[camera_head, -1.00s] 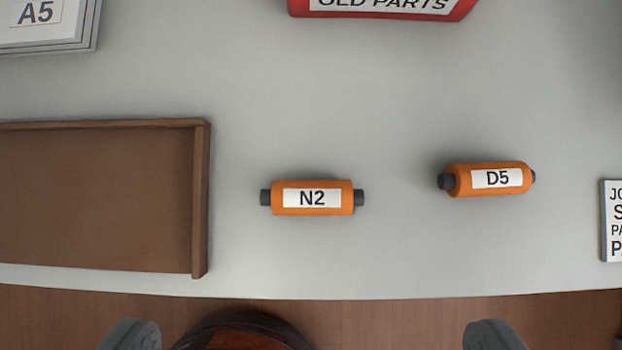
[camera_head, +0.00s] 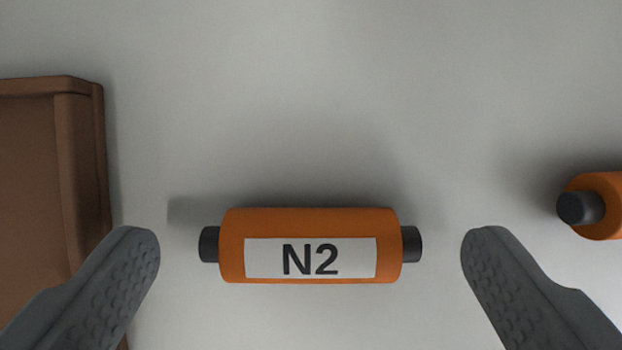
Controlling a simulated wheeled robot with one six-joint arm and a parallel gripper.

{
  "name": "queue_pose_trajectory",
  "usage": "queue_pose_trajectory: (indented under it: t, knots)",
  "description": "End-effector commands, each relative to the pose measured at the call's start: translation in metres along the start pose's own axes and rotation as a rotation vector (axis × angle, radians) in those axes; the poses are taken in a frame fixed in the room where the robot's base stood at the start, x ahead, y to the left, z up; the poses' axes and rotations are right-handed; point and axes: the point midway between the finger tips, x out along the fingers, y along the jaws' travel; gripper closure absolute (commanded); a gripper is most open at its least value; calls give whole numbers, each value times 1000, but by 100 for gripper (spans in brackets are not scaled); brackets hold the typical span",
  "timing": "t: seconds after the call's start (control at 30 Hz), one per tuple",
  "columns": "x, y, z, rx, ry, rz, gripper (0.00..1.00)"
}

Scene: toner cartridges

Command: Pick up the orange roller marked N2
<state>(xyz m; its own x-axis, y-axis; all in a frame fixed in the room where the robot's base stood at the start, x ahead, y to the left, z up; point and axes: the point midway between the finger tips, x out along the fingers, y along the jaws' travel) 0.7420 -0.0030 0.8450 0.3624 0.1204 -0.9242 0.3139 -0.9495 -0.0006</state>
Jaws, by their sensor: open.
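The orange roller marked N2 (camera_head: 310,219) lies on its side on the grey table, its white label facing me and a dark end cap at each end. My gripper (camera_head: 311,250) is open, with one finger to the left of the roller and one to the right. There is a gap between each fingertip and the nearer end cap, and neither finger appears to touch the roller.
A brown wooden tray (camera_head: 85,150) stands at the left, partly behind my left finger. Another orange roller (camera_head: 602,205) lies at the right edge, cut off by the frame with no label visible. The grey table (camera_head: 330,90) is clear beyond the N2 roller.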

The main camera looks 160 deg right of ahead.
Motion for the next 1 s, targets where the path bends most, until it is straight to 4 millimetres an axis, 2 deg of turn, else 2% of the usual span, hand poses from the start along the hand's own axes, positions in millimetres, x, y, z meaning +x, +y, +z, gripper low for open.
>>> queue_pose_trajectory:
  t: [0.1,0.3,0.53,0.83,1.0]
  knots:
    - [8,0,0,0,0,0,6]
    - [8,0,0,0,1,0,8]
    - [8,0,0,0,1,0,53]
    - [6,0,-1,0,1,1,55]
    - [-12,0,-9,-1,4,2,55]
